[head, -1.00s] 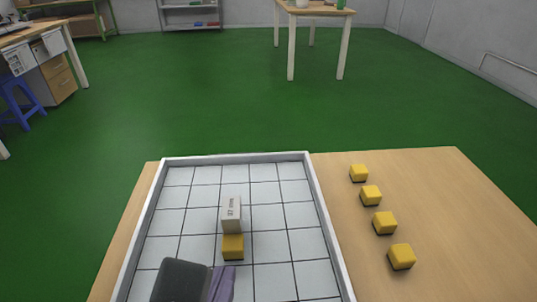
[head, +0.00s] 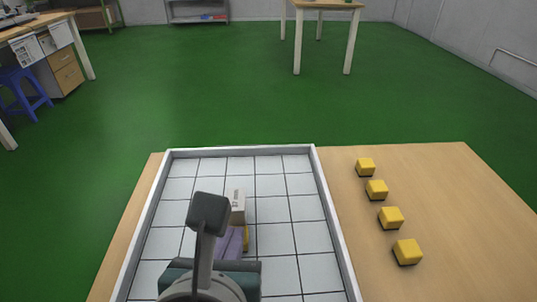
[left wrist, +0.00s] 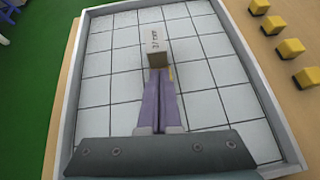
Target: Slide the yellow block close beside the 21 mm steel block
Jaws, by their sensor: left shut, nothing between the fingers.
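A small yellow sliver shows right of the fingertips in the left wrist view (left wrist: 171,73). My left gripper (head: 236,230) is shut and empty, its purple fingers over or against the yellow block; contact cannot be told. My right gripper is not in view.
The tray (head: 331,220) has a low white rim and a gridded floor, clear around the blocks. Several more yellow blocks (head: 391,217) stand in a row on the wooden table (head: 455,215), right of the tray.

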